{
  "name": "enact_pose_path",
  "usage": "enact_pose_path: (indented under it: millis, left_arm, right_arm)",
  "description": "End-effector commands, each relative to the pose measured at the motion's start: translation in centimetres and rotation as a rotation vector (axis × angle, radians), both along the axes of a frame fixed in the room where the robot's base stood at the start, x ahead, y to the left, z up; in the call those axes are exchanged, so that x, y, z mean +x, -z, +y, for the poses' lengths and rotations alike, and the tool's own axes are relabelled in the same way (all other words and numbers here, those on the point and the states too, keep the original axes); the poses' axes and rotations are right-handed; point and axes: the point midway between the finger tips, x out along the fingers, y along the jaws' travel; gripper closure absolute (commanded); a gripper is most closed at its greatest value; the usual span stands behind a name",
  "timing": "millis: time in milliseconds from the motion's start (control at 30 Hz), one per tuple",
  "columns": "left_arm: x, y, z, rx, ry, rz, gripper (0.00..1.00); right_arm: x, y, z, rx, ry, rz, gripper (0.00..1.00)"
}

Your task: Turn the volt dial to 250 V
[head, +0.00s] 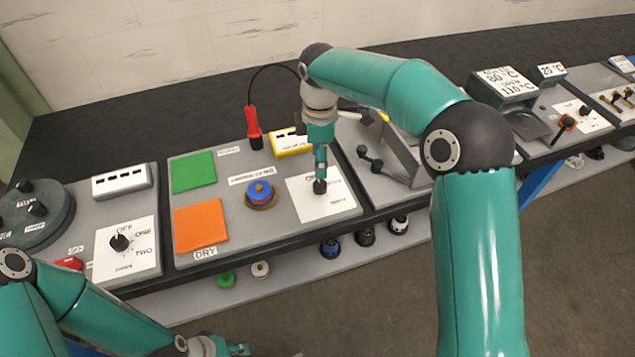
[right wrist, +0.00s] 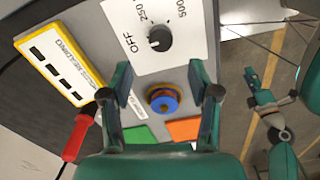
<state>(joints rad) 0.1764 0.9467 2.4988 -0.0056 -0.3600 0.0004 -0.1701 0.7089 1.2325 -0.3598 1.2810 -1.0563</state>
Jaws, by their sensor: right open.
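The volt dial is a round black knob (right wrist: 160,38) on a white plate (right wrist: 185,65) marked OFF, 250 and 500 in the right wrist view. A pale mark shows on the knob, but I cannot tell exactly which label it points at. In the head view the knob (head: 320,187) shows just below my right gripper (head: 321,168). In the right wrist view my right gripper (right wrist: 160,78) is open and empty, and the knob appears beyond its fingertips, apart from them. My left gripper (head: 238,348) is low at the bottom edge; its jaws are too small to judge.
A blue knob on a brass base (head: 260,194), a green pad (head: 193,172), an orange pad (head: 201,226), a red-handled probe (head: 253,130) and a yellow-framed meter (head: 291,143) share this panel. A grey lever unit (head: 385,165) stands close on the right.

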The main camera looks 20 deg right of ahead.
Motion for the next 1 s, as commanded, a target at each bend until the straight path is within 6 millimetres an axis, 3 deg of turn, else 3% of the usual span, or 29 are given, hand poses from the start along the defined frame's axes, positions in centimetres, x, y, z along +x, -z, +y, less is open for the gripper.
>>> enact_pose_path:
  millis: [200,400,867,1000]
  left_arm:
    - [0.0,-0.5,0.0,0.0,0.0,0.0,0.6]
    - [0.0,-0.9,0.0,0.0,0.0,0.0,0.6]
    - [0.0,-0.9,0.0,0.0,0.0,0.0,0.6]
    - [0.0,-0.9,0.0,0.0,0.0,0.0,0.6]
  right_arm:
    - [-0.1,4.7,-0.2,-0.001,0.002,0.003,0.39]
    - [-0.1,7.6,-0.2,-0.001,0.002,0.002,0.39]
    - [0.0,8.8,-0.2,0.0,0.003,-0.001,0.39]
    - [0.0,8.8,-0.2,0.0,0.003,-0.001,0.6]
